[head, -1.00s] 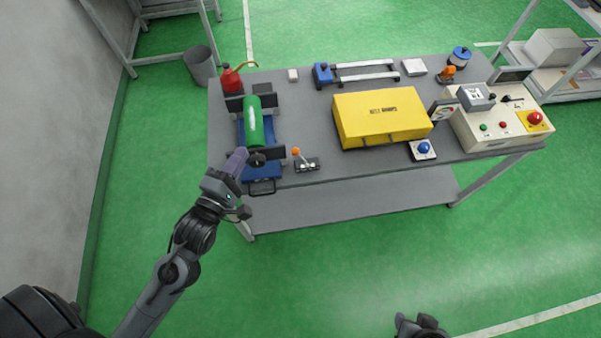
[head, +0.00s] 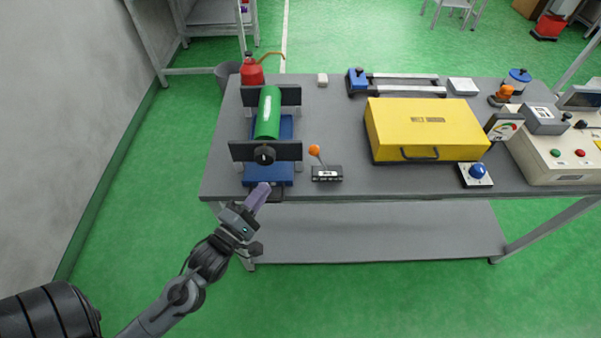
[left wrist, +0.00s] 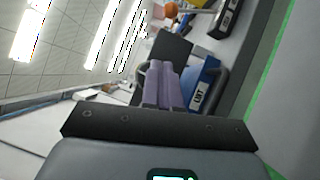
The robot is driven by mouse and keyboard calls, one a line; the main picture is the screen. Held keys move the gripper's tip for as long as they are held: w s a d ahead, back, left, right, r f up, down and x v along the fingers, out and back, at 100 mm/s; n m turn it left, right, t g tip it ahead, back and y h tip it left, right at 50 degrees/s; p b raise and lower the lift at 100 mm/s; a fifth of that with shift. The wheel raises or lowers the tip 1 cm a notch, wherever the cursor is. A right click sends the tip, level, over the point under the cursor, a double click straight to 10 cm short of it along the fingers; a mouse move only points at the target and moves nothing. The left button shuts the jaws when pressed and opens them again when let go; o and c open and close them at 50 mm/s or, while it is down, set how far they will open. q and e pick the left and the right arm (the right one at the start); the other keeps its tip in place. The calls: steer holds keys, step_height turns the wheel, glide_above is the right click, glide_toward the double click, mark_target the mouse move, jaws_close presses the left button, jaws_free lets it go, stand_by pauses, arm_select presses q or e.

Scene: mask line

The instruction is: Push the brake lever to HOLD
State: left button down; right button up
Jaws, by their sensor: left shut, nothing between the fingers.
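The brake lever (head: 320,158) has an orange ball knob on a thin stem, tilted to the left. It rises from a small dark base (head: 326,174) with a white label too small to read, near the bench's front edge. In the left wrist view an orange ball (left wrist: 171,10), likely this knob, shows at the top. My left gripper (head: 264,187) has purple fingers, shut and empty. It is left of the lever and nearer the front, apart from it, by the front handle of the blue stand. The fingers (left wrist: 161,66) also show in the wrist view. My right gripper is not in view.
A blue stand (head: 256,176) with dark plates clamps a green cylinder (head: 268,115) left of the lever. A yellow case (head: 425,125) and a blue button box (head: 477,175) stand to the right. Bare grey bench (head: 345,125) lies behind the lever.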

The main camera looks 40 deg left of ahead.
mark_target(320, 159)
arm_select(q)
steer(key=shift+f, duration=0.65)
steer(key=shift+w, duration=0.1)
steer(key=w, duration=0.3)
steer(key=w+a+r+b, duration=0.1)
steer(key=w, duration=0.2)
steer(key=w+b, duration=0.1)
steer(key=w, duration=0.2)
steer(key=shift+w+a+r, duration=0.1)
steer(key=shift+a+r, duration=0.05)
steer(key=w+d, duration=0.1)
steer(key=w+d+r+b, duration=0.1)
steer(key=w, duration=0.1)
steer(key=shift+w+d, duration=0.15)
steer(key=shift+w, duration=0.1)
